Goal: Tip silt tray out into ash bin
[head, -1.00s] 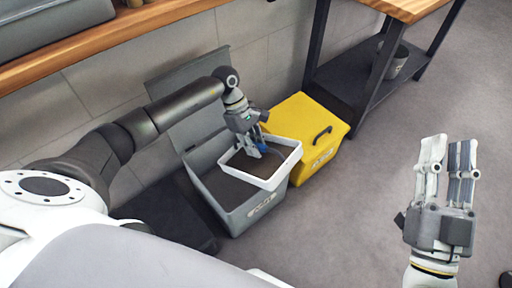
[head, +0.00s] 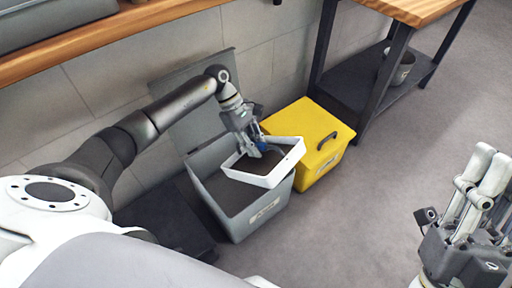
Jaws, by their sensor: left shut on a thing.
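The silt tray (head: 286,164) is a shallow white-rimmed tray with a dark layer inside. My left gripper (head: 260,150) is shut on it and holds it over the right part of the ash bin. The tray looks slightly tilted. The ash bin (head: 266,217) is a grey box with a label on its front and its lid (head: 195,118) raised against the wall. Dark contents show inside the bin. My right gripper (head: 478,205) is at the lower right, away from both, partly cut off by the frame; its finger gap is unclear.
A yellow lidded box (head: 322,158) with a dark handle stands close to the right of the bin. A wooden-topped bench (head: 410,8) has a lower shelf holding a grey bucket (head: 397,68). A wooden counter (head: 130,24) runs above left. The floor at right is clear.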

